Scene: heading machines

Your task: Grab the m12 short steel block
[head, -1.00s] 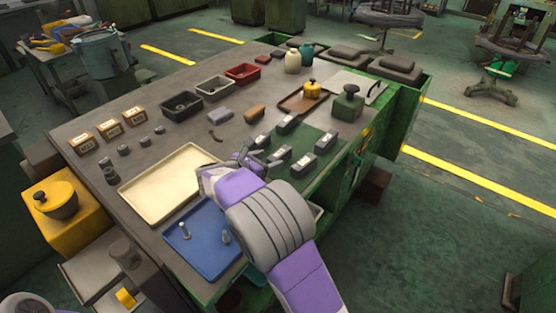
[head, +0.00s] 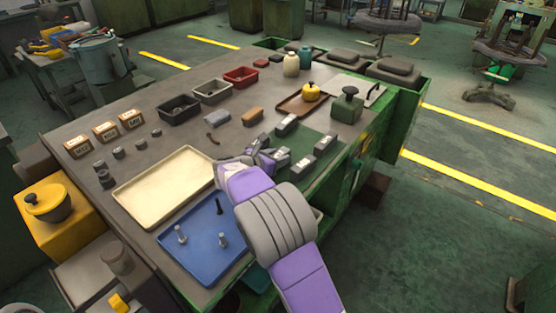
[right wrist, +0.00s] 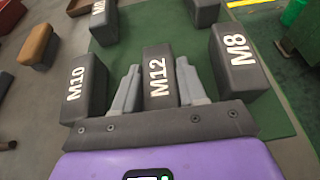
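The M12 steel block (right wrist: 158,82) is a dark grey block with white lettering. In the right wrist view it stands between the two fingers of my right gripper, in the middle of the picture. My right gripper (right wrist: 157,88) is open, with one grey finger close on each side of the block. Any contact is hard to make out. In the head view my right gripper (head: 262,157) is down among the grey blocks on the green mat, and it partly hides them. My left gripper is not in view.
A block marked M10 (right wrist: 84,88) stands close left of the gripper and one marked M8 (right wrist: 236,60) close right. More blocks stand behind. A blue tray (head: 205,262) with bolts and a cream tray (head: 165,188) lie left of my right arm.

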